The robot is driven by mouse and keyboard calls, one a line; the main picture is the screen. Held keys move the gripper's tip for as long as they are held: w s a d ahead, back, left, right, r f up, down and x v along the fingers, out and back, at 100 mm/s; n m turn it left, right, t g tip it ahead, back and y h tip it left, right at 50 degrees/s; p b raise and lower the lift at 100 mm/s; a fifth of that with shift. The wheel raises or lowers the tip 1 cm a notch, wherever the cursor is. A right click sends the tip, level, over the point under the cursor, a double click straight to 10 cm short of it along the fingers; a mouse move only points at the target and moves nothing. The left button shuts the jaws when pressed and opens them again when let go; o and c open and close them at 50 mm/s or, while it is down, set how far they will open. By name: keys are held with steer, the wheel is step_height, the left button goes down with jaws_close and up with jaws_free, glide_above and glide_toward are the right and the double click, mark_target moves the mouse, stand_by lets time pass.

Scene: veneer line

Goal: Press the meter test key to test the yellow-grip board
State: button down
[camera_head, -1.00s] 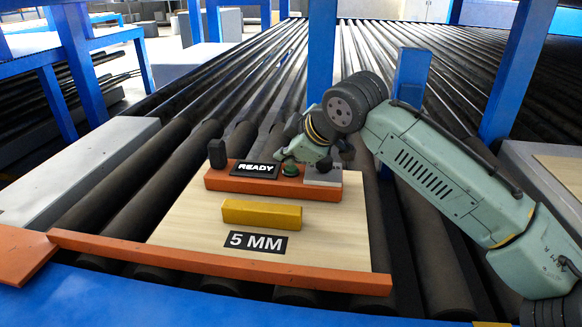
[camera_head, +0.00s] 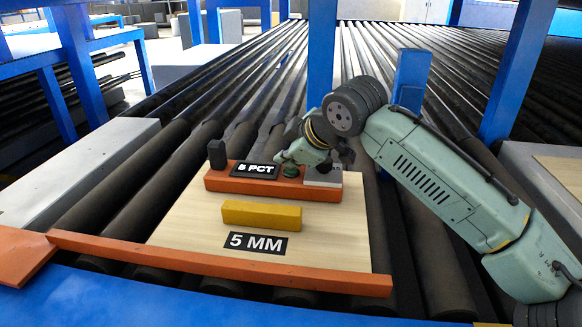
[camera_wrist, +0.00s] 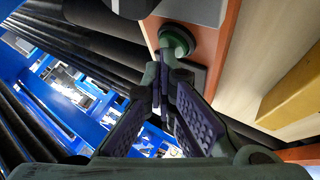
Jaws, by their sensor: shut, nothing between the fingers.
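The wooden board (camera_head: 190,228) marked "5 MM" lies on the rollers with a yellow grip (camera_head: 262,214) on top. The yellow grip also shows in the wrist view (camera_wrist: 293,100). Behind the grip is the orange meter (camera_head: 238,185). Its dark display (camera_head: 254,171) reads "5 PCT". The green round test key (camera_head: 291,171) sits right of the display and also shows in the wrist view (camera_wrist: 177,40). My gripper (camera_wrist: 163,65) is shut and empty, its fingertips close to the key's near edge; I cannot tell if they touch it.
An orange rail (camera_head: 215,265) runs along the board's front edge. A black upright block (camera_head: 217,154) stands at the meter's left end and a grey block (camera_head: 323,176) at its right. Blue posts (camera_head: 411,78) rise behind, near my arm.

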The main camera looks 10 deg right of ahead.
mark_target(288, 171)
steer(key=shift+r+p, duration=0.6)
steer(key=shift+r, duration=0.15)
steer(key=shift+r, duration=0.15)
step_height(288, 171, up, 5)
steer(key=p, duration=0.4)
steer(key=shift+f, duration=0.2)
